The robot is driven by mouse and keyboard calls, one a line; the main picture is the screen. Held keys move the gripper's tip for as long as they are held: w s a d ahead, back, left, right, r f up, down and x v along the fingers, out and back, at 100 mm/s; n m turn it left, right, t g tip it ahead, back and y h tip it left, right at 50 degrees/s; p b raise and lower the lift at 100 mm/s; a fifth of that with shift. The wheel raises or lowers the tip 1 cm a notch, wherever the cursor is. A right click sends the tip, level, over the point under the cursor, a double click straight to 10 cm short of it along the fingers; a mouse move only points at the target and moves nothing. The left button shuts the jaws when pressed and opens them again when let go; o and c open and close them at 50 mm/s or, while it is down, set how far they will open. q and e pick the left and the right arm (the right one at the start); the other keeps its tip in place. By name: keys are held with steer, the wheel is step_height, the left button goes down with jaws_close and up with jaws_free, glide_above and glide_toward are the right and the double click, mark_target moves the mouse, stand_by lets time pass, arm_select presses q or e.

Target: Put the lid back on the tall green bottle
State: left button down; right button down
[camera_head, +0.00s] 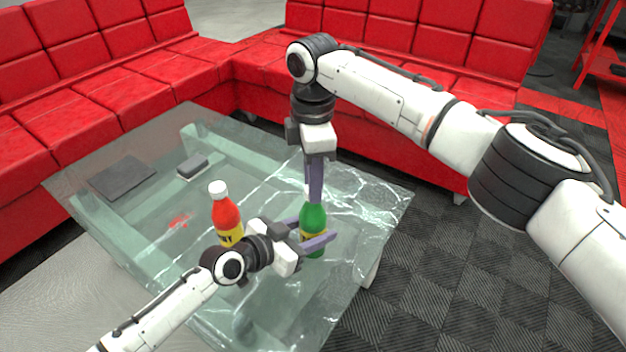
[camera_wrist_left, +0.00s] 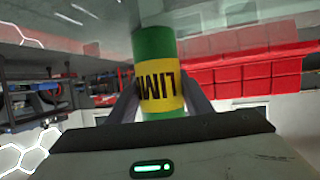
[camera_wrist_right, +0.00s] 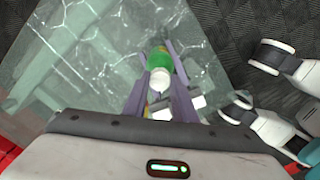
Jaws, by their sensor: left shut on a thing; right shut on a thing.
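The tall green bottle (camera_head: 313,217) stands upright over the glass table, with a yellow label (camera_wrist_left: 158,88) that shows in the left wrist view. My left gripper (camera_head: 316,232) is shut on its body from the left, a finger on each side. My right gripper (camera_head: 315,196) points straight down from above and is shut on the white lid (camera_wrist_right: 159,79). The lid is in line with the bottle's top in the right wrist view. The fingers hide most of the lid and the bottle's neck in the head view, so I cannot tell whether they touch.
A red bottle (camera_head: 226,214) with a white cap stands left of the green one, close to my left wrist. A dark flat pad (camera_head: 122,178) and a small grey box (camera_head: 192,166) lie farther back on the glass table (camera_head: 372,205). Red sofas (camera_head: 150,75) line the back.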

steer(key=m, duration=0.5)
steer(key=shift+s+a+m, duration=0.1)
steer(key=shift+m, duration=0.3)
steer(key=m, duration=0.6)
steer(key=c, duration=1.4)
jaws_free()
step_height(320, 180, up, 12)
